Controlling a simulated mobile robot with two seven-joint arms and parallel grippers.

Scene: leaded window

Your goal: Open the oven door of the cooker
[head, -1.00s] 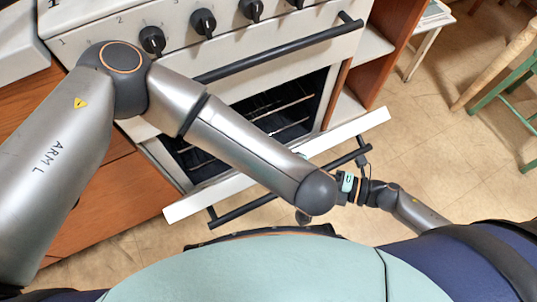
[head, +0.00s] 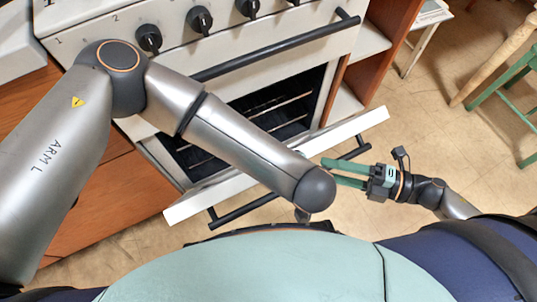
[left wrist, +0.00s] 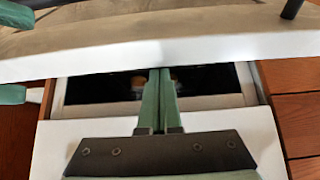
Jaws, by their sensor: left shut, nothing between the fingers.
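The cooker's oven door (head: 357,126) is partly open, tilted out and down. Its black handle bar (head: 243,209) runs along the outer side. Dark racks (head: 290,112) show in the oven behind it. My left arm crosses in front, and its gripper is hidden in the head view. In the left wrist view my left gripper (left wrist: 160,72) is shut and empty, its fingertips close to the door's white edge (left wrist: 215,48); contact is unclear. My right gripper (head: 329,171) is open, its two green fingers pointing left near the handle's right end, with nothing seen between them.
A second black bar (head: 280,49) runs across the cooker front below the knobs (head: 200,21). Wooden drawers (head: 112,205) stand at left. A wooden shelf unit (head: 388,45) is at right. A green chair (head: 515,95) is farther right, with clear floor (head: 435,145) between.

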